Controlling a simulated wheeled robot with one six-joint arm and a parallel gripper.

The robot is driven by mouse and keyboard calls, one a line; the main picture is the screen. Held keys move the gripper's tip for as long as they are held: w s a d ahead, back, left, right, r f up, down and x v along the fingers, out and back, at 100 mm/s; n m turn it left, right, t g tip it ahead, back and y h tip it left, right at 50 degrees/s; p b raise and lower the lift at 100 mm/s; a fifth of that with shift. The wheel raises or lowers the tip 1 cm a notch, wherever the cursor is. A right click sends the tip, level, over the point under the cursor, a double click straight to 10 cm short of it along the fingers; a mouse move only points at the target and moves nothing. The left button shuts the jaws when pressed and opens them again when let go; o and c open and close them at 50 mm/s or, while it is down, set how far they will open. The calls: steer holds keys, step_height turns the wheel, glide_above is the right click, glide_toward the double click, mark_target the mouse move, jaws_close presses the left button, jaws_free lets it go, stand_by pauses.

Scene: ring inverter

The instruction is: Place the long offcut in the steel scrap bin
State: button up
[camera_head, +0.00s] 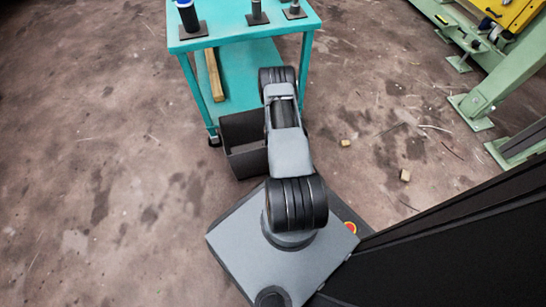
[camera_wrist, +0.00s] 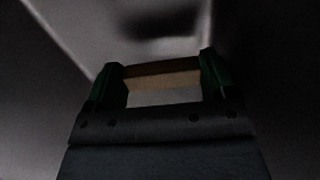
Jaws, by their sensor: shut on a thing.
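In the wrist view my gripper (camera_wrist: 160,74) has its green fingers shut on a tan wooden piece (camera_wrist: 163,82), seen end-on or side-on, so its length cannot be told. Grey walls surround it in that view, with a pale edge line at the left and a dark patch above. In the head view a dark open bin (camera_head: 246,163) stands on the floor at the front of the teal cart, partly covered by my arm. My gripper is hidden in the head view. A long wooden bar (camera_head: 214,75) leans or lies at the cart's lower shelf.
The teal cart (camera_head: 240,38) carries several upright posts on its top. Two small wooden blocks lie on the floor at the right, one nearer the cart (camera_head: 345,143) and one farther right (camera_head: 405,175). A green frame (camera_head: 490,95) stands far right. The left floor is clear.

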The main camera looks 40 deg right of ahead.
steer(key=shift+f+b, duration=0.5)
steer(key=shift+f, duration=0.95)
steer(key=shift+f, duration=0.15)
steer(key=o, duration=0.6)
